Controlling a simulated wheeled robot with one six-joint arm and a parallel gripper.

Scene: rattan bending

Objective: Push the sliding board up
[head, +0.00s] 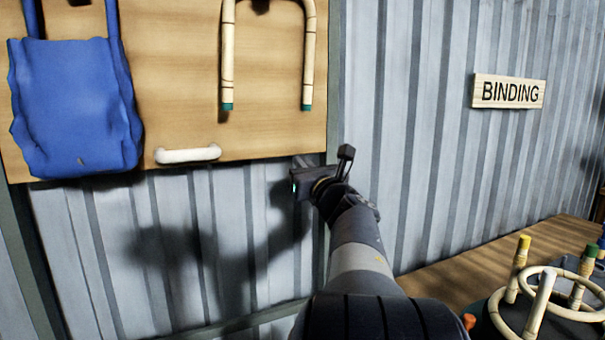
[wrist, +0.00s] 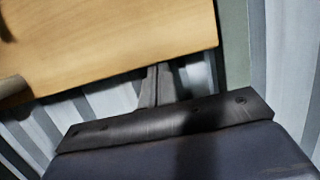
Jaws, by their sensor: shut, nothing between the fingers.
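The sliding board (head: 175,55) is a wooden panel on the corrugated wall, at the upper left of the head view. A white handle (head: 188,154) is fixed near its lower edge. My gripper (head: 305,165) is at the board's lower right corner and looks very close to its bottom edge. In the wrist view the shut fingers (wrist: 157,85) point up at the bottom edge of the board (wrist: 120,45), with nothing between them. I cannot tell whether they touch it. Part of the handle (wrist: 12,90) shows at the wrist view's left edge.
A blue bag (head: 75,105) and a bent rattan piece (head: 227,60) hang on the board. A vertical rail (head: 334,80) runs along its right side. A BINDING sign (head: 508,92) is on the wall. A wooden table (head: 440,265) with rattan rings (head: 540,300) stands at the lower right.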

